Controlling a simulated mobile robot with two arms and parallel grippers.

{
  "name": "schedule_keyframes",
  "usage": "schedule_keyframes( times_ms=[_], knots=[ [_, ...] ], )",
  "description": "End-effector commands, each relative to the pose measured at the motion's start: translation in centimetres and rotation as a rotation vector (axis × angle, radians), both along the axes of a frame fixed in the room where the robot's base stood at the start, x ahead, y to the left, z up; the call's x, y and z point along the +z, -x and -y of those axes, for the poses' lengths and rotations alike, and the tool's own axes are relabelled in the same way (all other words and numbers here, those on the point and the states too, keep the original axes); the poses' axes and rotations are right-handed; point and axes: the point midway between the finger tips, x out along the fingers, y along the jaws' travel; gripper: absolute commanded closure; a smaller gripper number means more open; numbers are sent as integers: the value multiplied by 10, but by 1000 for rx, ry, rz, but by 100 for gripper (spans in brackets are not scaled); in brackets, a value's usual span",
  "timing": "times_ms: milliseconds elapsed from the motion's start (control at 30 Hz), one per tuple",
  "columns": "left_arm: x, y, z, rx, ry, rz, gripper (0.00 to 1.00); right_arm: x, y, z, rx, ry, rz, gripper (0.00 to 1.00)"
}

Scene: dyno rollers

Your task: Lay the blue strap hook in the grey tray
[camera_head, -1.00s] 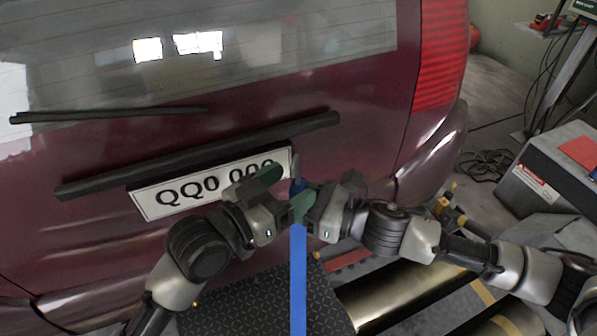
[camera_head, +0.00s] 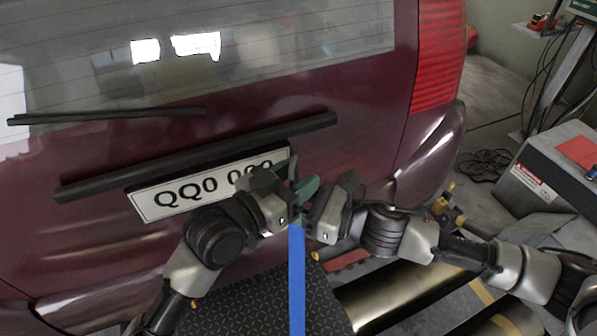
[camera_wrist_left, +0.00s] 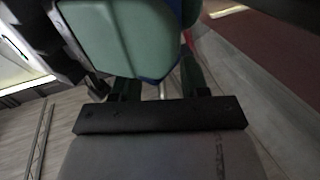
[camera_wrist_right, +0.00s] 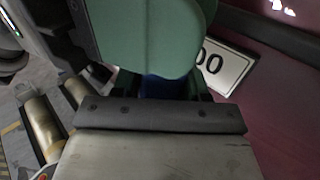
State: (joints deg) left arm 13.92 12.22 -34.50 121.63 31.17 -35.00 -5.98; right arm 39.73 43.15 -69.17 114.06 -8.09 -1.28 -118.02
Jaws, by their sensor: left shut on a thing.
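The blue strap hook shows in the head view as a long blue strap (camera_head: 297,280) hanging straight down from between my two grippers. Its upper end is mostly hidden by the fingers. My left gripper (camera_head: 288,178) is shut on it, and a little blue shows beside the green pad in the left wrist view (camera_wrist_left: 152,80). My right gripper (camera_head: 306,190) is at the same place, its green finger close beside the left one. Dark blue shows behind its pad in the right wrist view (camera_wrist_right: 163,88). Whether it grips the hook is hidden. I see no grey tray.
A dark red car's rear (camera_head: 340,80) with a number plate (camera_head: 208,185) stands just behind the grippers. A black textured plate (camera_head: 255,305) and metal rollers (camera_head: 385,298) lie below. A grey cabinet (camera_head: 553,175) stands at the right, with cables on the floor.

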Motion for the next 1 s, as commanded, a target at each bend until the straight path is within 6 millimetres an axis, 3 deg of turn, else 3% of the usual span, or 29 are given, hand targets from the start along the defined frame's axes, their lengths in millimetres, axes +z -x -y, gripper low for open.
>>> schedule_keyframes(
  times_ms=[33,200,567,1000],
  knots=[
    [1,5,5,-16,9,-5,83,1,-2,0,-5,1,1,48],
    [1,4,4,-14,8,-4,83,1,-2,0,-4,0,0,26],
    [1,3,3,-11,6,-3,83,0,2,7,-4,1,0,26],
    [1,3,3,-10,6,-3,83,2,42,85,-6,6,-5,26]
  ],
)
